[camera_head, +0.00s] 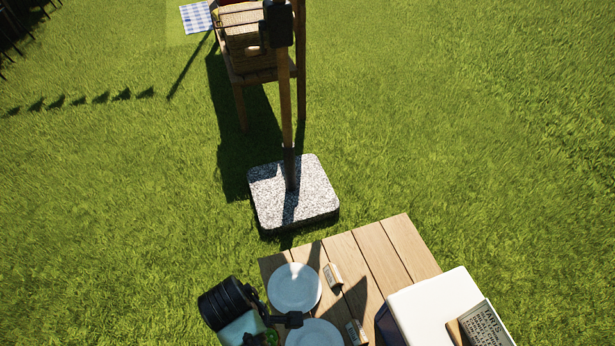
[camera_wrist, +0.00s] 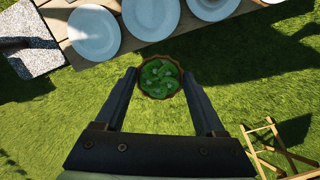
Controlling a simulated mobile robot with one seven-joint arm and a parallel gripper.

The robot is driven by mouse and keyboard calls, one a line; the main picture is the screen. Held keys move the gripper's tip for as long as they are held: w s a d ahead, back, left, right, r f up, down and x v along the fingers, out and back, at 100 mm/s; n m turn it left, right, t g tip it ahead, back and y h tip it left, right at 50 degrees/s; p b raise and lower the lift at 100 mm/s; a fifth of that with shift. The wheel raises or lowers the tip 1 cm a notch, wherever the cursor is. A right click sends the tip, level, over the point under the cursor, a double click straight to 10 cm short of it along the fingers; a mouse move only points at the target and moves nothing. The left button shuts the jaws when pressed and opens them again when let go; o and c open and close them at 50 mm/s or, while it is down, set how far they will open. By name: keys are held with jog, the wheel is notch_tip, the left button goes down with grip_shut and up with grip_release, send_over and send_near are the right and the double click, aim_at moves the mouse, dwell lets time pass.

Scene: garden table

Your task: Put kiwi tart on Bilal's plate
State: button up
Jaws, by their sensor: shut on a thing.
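A round kiwi tart (camera_wrist: 160,78) with a brown crust and green topping is between the fingers of my gripper (camera_wrist: 160,80) in the wrist view. My gripper is shut on it and holds it over the grass, just off the table's edge. In the head view, a bit of green tart (camera_head: 271,337) shows beside my gripper (camera_head: 283,328) at the bottom. Pale round plates lie on the table: one farther plate (camera_head: 294,287), one nearer plate (camera_head: 313,333). All visible plate surfaces look empty. I cannot read whose plate is which.
Small name cards (camera_head: 333,276) stand beside the plates on the wooden table (camera_head: 372,248). A white box or tray (camera_head: 432,295) and a lettered sign (camera_head: 487,329) are at the right. A post rises from a stone base (camera_head: 293,192) beyond the table. Grass surrounds it.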

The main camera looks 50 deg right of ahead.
jog(key=s+d+f+n+b, duration=0.2)
jog(key=f+b, duration=0.3)
jog(key=f, duration=0.3)
jog(key=s+d+f+n+b, duration=0.2)
jog(key=d+f+b, duration=0.1)
jog(key=f+b, duration=0.3)
jog(key=s+d+f+n+b, duration=0.2)
jog(key=f+b, duration=0.3)
jog(key=f, duration=0.5)
jog(key=shift+s+d+f+n+t+h+b, duration=0.2)
jog(key=shift+d+f+n+t+h+b, duration=0.15)
jog(key=shift+d, duration=0.25)
jog(key=shift+f, duration=0.15)
jog(key=o, duration=1.3)
jog(key=shift+o, duration=0.2)
notch_tip(320, 180, up, 12)
jog(key=a+p, duration=0.1)
jog(key=p, duration=0.3)
jog(key=shift+w+a, duration=0.2)
jog(key=shift+w, duration=0.05)
